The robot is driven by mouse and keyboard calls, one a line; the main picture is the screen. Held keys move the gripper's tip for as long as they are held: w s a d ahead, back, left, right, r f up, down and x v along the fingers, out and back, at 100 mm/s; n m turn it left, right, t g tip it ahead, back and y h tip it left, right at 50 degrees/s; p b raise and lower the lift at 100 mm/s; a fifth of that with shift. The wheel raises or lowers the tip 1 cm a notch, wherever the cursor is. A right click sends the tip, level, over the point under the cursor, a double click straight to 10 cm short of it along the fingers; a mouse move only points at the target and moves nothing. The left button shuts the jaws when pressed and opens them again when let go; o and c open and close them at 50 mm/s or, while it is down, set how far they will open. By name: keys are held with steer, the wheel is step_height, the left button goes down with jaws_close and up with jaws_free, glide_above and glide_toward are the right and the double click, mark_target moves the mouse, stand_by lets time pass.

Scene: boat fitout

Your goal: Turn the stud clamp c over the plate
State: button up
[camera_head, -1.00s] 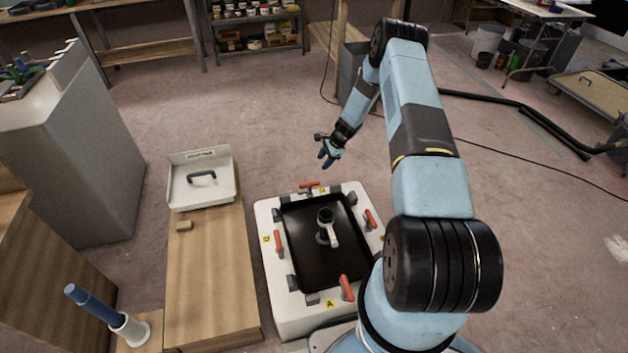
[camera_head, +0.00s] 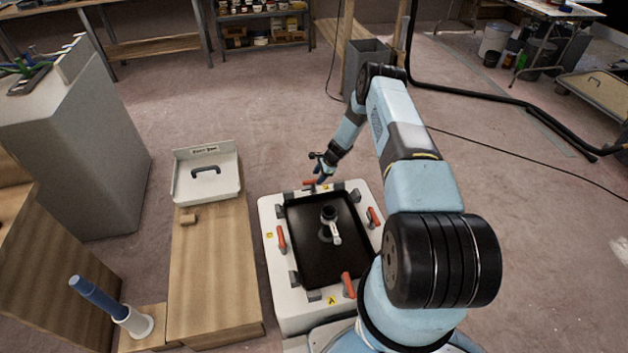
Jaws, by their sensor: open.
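A white box (camera_head: 287,308) holds a black plate (camera_head: 315,268) with a dark cup-like fitting and a light lever (camera_head: 334,234) on it. Stud clamps with orange handles sit around the rim. The far clamp (camera_head: 309,182), beside a yellow label too small to read, looks like clamp c. My gripper (camera_head: 320,180) is open and hangs close to its orange handle, just to the right of it. I cannot tell whether the fingers touch it. The fingers partly hide that clamp's right end.
Other orange-handled clamps stand at the left (camera_head: 282,239), right (camera_head: 374,217) and front (camera_head: 349,285) of the box. A wooden bench (camera_head: 215,280) with a white tray (camera_head: 205,172) is to the left. A blue-handled tool (camera_head: 98,297) stands front left. Floor beyond the box is clear.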

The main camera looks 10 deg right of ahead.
mark_target(312, 185)
steer(key=shift+x, duration=1.5)
steer(key=shift+c, duration=0.3)
